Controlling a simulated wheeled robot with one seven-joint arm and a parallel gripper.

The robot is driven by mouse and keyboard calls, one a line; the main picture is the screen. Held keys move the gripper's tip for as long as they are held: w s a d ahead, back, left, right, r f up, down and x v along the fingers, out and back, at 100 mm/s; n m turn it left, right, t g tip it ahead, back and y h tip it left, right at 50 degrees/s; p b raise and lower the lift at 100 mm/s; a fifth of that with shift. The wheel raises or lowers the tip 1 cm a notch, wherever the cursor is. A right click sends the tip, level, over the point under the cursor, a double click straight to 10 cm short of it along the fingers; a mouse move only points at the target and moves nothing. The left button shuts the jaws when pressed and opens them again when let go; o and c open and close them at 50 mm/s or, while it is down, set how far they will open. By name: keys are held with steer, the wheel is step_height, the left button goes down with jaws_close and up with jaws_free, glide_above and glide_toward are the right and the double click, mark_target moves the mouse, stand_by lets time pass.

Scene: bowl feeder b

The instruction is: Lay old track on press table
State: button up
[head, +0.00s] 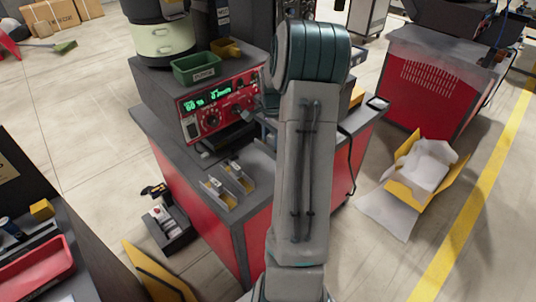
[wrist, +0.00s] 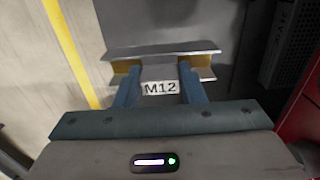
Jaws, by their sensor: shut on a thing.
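My gripper (wrist: 157,76) shows in the wrist view with its two blue fingers closed on a track (wrist: 165,50). The track is a grey metal channel piece with yellowish inner parts and a white M12 label between the fingers. A dark grey surface (wrist: 200,22) lies beyond and below the track; I cannot tell whether the track touches it. In the head view my arm hides the gripper and the held track. Two similar metal pieces with yellow parts, a left one (head: 217,194) and a right one (head: 239,177), lie on the red-sided workbench (head: 262,159). I cannot tell which surface is the press table.
A second red cabinet (head: 425,92) stands at the right. An open carton (head: 421,172) lies on the floor, near a yellow line (head: 478,180).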

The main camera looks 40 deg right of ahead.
steer(key=shift+f, duration=2.65)
steer(key=shift+f, duration=0.1)
steer(key=o, duration=1.1)
